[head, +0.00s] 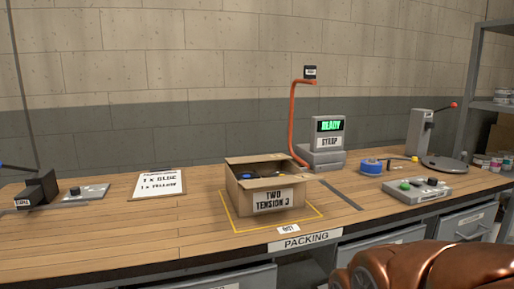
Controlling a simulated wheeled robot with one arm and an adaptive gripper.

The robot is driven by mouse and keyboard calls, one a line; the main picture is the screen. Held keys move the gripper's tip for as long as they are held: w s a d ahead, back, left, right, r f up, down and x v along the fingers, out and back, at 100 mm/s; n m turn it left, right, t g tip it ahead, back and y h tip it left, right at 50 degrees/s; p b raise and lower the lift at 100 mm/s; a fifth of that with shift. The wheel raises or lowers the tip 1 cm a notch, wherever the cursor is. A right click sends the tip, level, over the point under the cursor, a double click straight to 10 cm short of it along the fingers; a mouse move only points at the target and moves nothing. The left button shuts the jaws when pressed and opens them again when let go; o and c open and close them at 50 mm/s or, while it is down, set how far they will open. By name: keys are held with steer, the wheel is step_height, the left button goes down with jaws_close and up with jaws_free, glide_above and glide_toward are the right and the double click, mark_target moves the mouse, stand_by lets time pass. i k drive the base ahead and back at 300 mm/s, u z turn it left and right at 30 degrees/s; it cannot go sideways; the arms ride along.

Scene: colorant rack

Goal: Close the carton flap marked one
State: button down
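An open brown cardboard carton (238,203) stands on the packing bench inside a yellow outline. Its front carries a white label (272,200) that appears to read "TWO TENSION 3". The top is open, and a blue item (247,176) and other small items show inside. Raised cardboard edges show around the opening; I cannot make out a flap marked one. A copper-coloured part of my arm fills the lower right corner, in front of the bench edge and apart from the carton. My gripper's fingers are not in view.
An orange curved post (292,118) rises behind the carton, beside a grey strap machine (329,133) showing "READY". A button box (417,188) and blue tape roll (371,167) are to the right. An order sheet (157,184) lies left; the bench's (120,240) front left is clear.

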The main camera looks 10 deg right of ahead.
mark_target(268, 157)
steer(key=u, duration=0.3)
steer(key=i, duration=0.75)
steer(key=u, duration=0.7)
